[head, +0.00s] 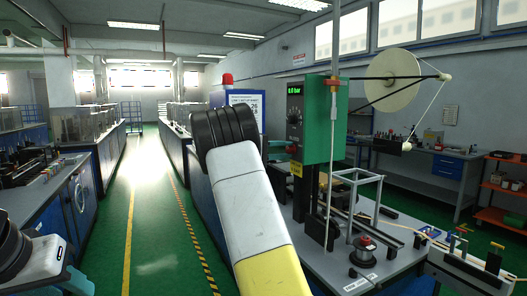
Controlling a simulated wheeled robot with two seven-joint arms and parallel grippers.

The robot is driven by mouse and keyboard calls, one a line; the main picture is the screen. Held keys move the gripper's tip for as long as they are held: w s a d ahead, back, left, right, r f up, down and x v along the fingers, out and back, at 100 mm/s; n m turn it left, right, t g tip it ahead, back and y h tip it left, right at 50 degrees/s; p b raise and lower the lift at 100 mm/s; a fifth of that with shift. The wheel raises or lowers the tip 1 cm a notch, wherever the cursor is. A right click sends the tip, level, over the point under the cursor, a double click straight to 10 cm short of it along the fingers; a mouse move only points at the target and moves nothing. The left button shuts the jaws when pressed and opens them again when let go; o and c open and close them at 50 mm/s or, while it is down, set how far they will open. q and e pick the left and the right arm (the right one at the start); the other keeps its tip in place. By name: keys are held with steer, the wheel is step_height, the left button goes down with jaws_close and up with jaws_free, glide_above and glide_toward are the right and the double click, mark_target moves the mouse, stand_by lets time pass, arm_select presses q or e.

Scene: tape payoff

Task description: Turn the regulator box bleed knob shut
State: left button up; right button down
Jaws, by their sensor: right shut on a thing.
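The regulator box (322,125) is green with a dark front panel. It has a small lit green pressure readout (295,89) and a black round dial (294,117) on that front. My right arm rises through the middle of the view, and its dark wrist hides much of what lies beyond. My right gripper (287,148) shows only as a small dark part at the lower front of the box. It is shut on the bleed knob there, which is mostly hidden, so its turn angle cannot be read. My left arm shows at the lower left edge, its gripper out of view.
The box stands above a grey bench (345,265) with a small frame and a spool (365,248). A white tape reel (391,80) hangs at upper right. A yellow tag (296,169) is below the panel. The green aisle (150,215) at left is clear.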

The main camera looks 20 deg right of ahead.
steer(key=shift+f+m, duration=0.1)
steer(key=shift+m, duration=0.6)
steer(key=c, duration=1.1)
jaws_free()
steer(key=a, duration=0.7)
steer(key=shift+s+a+r, duration=0.25)
steer(key=shift+s+a, duration=0.05)
steer(key=shift+a, duration=0.1)
